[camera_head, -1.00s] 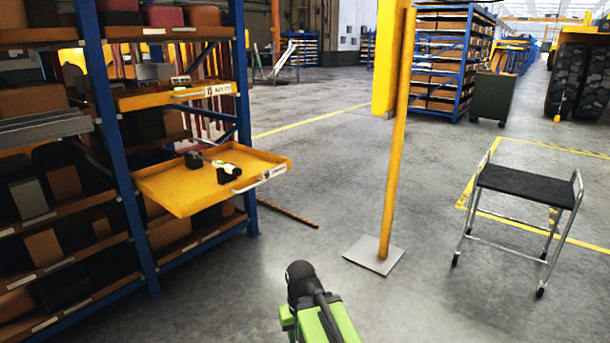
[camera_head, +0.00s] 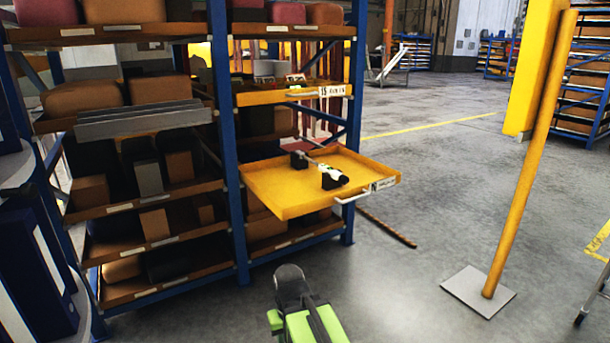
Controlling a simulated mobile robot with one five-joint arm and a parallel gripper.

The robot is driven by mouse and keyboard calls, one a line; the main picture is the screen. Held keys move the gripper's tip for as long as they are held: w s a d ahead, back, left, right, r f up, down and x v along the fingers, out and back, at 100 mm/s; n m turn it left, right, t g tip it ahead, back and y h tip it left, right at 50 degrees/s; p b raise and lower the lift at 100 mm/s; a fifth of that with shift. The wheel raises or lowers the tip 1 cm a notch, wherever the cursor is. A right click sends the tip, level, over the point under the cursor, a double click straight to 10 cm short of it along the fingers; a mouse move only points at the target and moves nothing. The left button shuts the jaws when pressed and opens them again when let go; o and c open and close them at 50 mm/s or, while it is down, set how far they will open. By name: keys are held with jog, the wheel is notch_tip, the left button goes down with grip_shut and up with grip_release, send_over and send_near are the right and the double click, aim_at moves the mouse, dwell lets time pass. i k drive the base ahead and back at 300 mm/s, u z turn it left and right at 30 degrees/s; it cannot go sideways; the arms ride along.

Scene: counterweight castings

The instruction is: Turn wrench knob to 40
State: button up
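A wrench (camera_head: 323,168) lies across dark supports on a yellow pull-out tray (camera_head: 275,204) of the shelf rack. Its near end is dark and sits close to a white patch; the knob and its scale are too small to make out. The tray has a pale front handle and a label. My green and black arm (camera_head: 308,318) shows at the bottom middle, on the near side of the tray and well apart from it. My gripper's fingers cannot be made out.
A blue rack (camera_head: 225,150) with boxes fills the left. A yellow post (camera_head: 530,160) on a grey base plate (camera_head: 478,292) stands at right. A trolley leg (camera_head: 597,297) shows at the right edge. Grey floor between tray and post is mostly clear, with a thin brown rod (camera_head: 387,227).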

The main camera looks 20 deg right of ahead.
aim_at(343, 179)
jog(key=u, duration=0.4)
jog(key=i, duration=1.3)
jog(key=z, duration=0.4)
